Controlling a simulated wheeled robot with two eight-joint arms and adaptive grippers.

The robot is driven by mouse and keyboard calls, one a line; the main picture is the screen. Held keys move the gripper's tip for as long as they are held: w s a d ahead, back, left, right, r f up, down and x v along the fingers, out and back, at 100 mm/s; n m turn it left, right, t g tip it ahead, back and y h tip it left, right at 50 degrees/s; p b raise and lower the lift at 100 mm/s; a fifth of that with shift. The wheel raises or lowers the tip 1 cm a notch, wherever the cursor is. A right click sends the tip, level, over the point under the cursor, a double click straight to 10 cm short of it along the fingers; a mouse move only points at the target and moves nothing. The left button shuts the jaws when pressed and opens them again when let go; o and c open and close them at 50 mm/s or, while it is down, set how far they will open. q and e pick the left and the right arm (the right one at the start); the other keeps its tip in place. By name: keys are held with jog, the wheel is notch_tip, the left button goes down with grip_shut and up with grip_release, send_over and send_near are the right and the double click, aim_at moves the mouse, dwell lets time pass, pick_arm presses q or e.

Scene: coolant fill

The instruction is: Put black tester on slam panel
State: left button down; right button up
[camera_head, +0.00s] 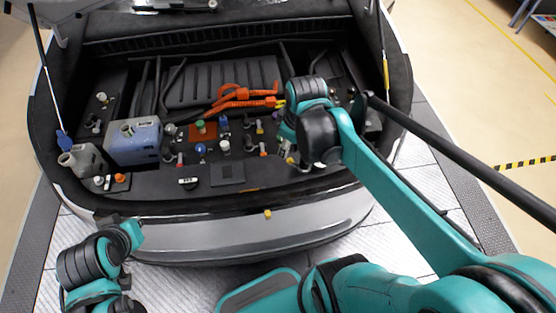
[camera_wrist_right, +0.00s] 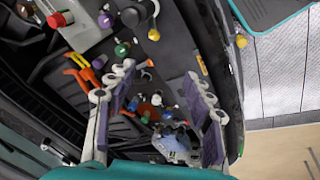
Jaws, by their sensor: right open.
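I cannot pick out the black tester for certain among the many small parts in the bay. A small black-and-white piece (camera_head: 188,183) lies on the dark front panel (camera_head: 150,200), which I take as the slam panel. A flat dark square (camera_head: 228,174) is also on it. My right arm reaches over the right side of the bay; its fingers are hidden in the head view. In the right wrist view my right gripper (camera_wrist_right: 160,72) is open, with nothing held between its fingers. My left arm's wrist is at the lower left, in front of the bumper; its fingers are not clear.
A blue-white reservoir (camera_head: 134,140) and a grey bottle (camera_head: 82,160) stand at the bay's left. Orange hoses (camera_head: 240,97) cross the middle, with several coloured caps in front. The panel's front left is mostly clear.

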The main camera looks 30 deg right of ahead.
jog(key=s+a+m+t, duration=0.4)
jog(key=s+a+m, duration=0.1)
jog(key=a+m, duration=0.1)
jog(key=shift+a+r+y, duration=0.25)
jog(key=shift+a+y, duration=0.05)
jog(key=shift+a, duration=0.55)
jog(key=shift+s, duration=0.1)
notch_tip(320, 180, down, 8)
jog(key=b, duration=0.7)
jog(key=shift+r+b, duration=0.2)
jog(key=shift+b, duration=0.15)
